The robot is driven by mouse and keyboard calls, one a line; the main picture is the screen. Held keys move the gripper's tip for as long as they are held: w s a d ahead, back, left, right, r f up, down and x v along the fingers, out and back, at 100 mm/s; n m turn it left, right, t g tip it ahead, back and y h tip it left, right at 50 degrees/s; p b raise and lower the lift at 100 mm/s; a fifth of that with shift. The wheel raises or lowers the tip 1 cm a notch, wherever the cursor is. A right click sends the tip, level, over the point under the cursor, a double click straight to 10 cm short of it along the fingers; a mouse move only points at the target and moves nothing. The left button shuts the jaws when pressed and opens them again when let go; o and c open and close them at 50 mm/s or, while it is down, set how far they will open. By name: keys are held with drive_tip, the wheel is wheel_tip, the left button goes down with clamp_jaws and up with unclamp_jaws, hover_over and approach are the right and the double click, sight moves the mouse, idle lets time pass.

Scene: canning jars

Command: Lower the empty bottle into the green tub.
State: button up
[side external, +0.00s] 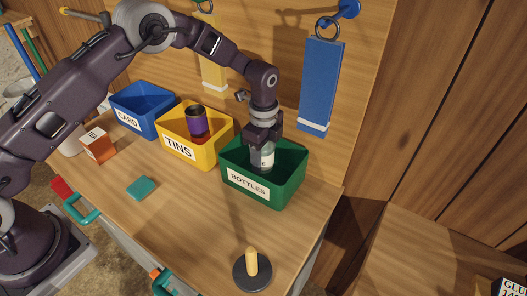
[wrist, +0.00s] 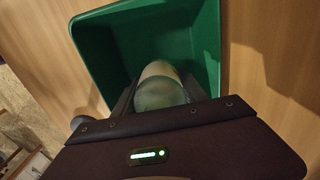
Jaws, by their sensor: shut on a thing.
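The green tub (side external: 294,185) stands on the bench at the right of the row and carries a BOTTLES label. My gripper (side external: 262,142) is over the tub, shut on the bottle (side external: 263,159), a pale glass one. The bottle is upright, with its lower part inside the tub's opening. I cannot tell whether it touches the tub floor. In the wrist view the bottle (wrist: 161,90) shows between the fingers, with the walls of the green tub (wrist: 207,40) around it.
Left of the green tub stand a yellow TINS tub (side external: 208,156) holding a purple can (side external: 197,122) and a blue CARD tub (side external: 147,105). A TEA box (side external: 98,146), a teal sponge (side external: 141,188) and a wooden peg on a dark base (side external: 252,271) are on the bench. A blue strip (side external: 320,85) hangs behind.

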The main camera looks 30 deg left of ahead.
drive_tip(key=shift+f, duration=0.5)
idle(0.6)
drive_tip(key=o, duration=1.6)
drive_tip(key=shift+c, duration=0.2)
wheel_tip(320, 180, up, 7)
drive_tip(key=shift+f, duration=0.2)
drive_tip(key=s+a+r+n+t+y, duration=0.1)
drive_tip(key=s+a+r+n, duration=0.15)
drive_tip(key=s+r, duration=0.6)
drive_tip(key=s+a+r+n+t, duration=0.15)
drive_tip(key=s+a+r, duration=0.35)
drive_tip(key=r, duration=0.7)
drive_tip(key=s+a+r+n+t, duration=0.1)
drive_tip(key=s+n, duration=0.6)
drive_tip(key=s, duration=0.3)
drive_tip(key=s+a+r+n+t+h, duration=0.1)
drive_tip(key=s+a+n+t, duration=0.1)
drive_tip(key=s+n, duration=0.5)
drive_tip(key=s, duration=0.3)
